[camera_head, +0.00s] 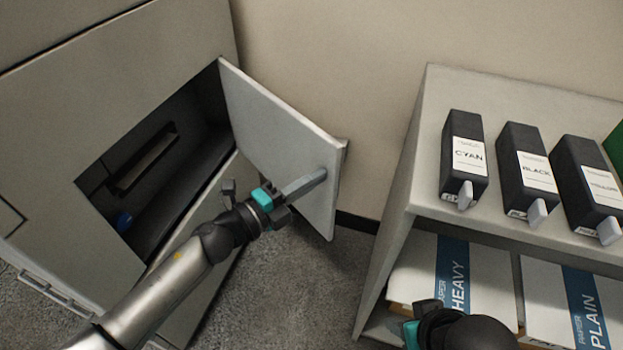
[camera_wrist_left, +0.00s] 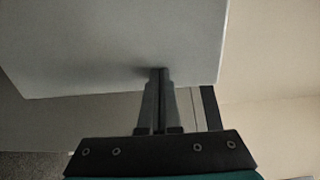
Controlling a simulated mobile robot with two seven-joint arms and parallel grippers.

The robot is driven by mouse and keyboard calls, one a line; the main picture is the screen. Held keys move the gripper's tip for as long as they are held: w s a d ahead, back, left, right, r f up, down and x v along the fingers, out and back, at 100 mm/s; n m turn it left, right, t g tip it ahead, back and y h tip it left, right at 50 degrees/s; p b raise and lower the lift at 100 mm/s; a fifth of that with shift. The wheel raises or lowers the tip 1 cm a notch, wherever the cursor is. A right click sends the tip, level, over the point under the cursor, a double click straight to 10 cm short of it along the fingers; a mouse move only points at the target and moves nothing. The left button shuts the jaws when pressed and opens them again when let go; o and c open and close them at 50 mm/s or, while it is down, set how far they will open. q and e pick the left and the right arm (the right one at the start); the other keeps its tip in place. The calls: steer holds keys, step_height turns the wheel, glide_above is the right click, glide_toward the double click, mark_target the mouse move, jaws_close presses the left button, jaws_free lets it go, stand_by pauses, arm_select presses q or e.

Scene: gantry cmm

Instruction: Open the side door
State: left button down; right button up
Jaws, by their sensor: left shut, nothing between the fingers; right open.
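The side door (camera_head: 275,130) is a pale grey panel on the grey machine (camera_head: 100,95). It stands swung out wide from a dark opening (camera_head: 160,170) in the machine's side. My left gripper (camera_head: 322,175) is shut and empty, with its fingertips at the door's face near its free edge. In the left wrist view the shut fingers (camera_wrist_left: 158,75) reach the door panel (camera_wrist_left: 110,40); I cannot tell if they touch it. My right gripper (camera_head: 425,310) is at the bottom right in front of the shelf, open, its fingers mostly hidden.
A grey shelf unit (camera_head: 400,225) stands at the right. Black cartridges, including one marked cyan (camera_head: 463,155) and one marked black (camera_head: 527,170), stand on top. Paper packs (camera_head: 425,265) lie below. A wall is behind the door. Carpet (camera_head: 300,280) between machine and shelf is clear.

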arm_select(q)
steer(key=shift+n+t+y, duration=0.6)
steer(key=shift+t+y, duration=0.1)
steer(key=x, duration=0.6)
steer(key=shift+d, duration=0.55)
steer(key=x, duration=0.3)
steer(key=shift+w+d+b, duration=0.1)
steer(key=shift+d+b, duration=0.1)
steer(key=shift+b, duration=0.15)
arm_select(e)
steer(key=shift+w+a+t, duration=0.35)
steer(key=shift+a+t, duration=0.05)
steer(key=shift+a, duration=0.05)
arm_select(q)
steer(key=shift+a, duration=0.1)
arm_select(e)
steer(key=shift+s, duration=0.1)
